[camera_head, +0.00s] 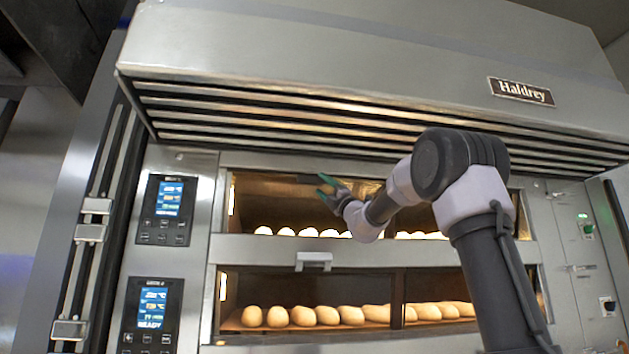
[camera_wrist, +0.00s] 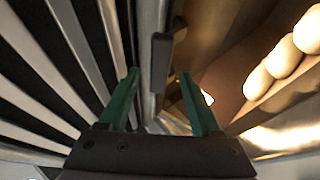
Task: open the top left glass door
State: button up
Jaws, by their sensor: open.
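The top left glass door (camera_head: 265,205) is the left part of the upper deck's window and looks shut. Pale rolls show behind it. Its dark handle (camera_head: 310,180) is at the door's upper edge, under the slatted hood. My gripper (camera_head: 325,184) is at this handle, with its green fingers apart and nothing held. In the wrist view, the handle (camera_wrist: 161,66) lies ahead of my open gripper (camera_wrist: 159,75), in line with the gap between the fingertips. I cannot tell whether a finger touches it.
A slatted hood (camera_head: 330,115) juts out just above the handle; its slats (camera_wrist: 65,50) are close to my left finger in the wrist view. Below, a lower deck's door handle (camera_head: 313,260) sticks out. Control panels (camera_head: 165,210) stand at the left. My arm covers part of the right side.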

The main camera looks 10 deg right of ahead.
aim_at(317, 181)
jog(key=x, duration=0.5)
jog(key=shift+w+a+r, duration=0.15)
jog(key=shift+w+r, duration=0.1)
grip_shut()
dwell(1.2)
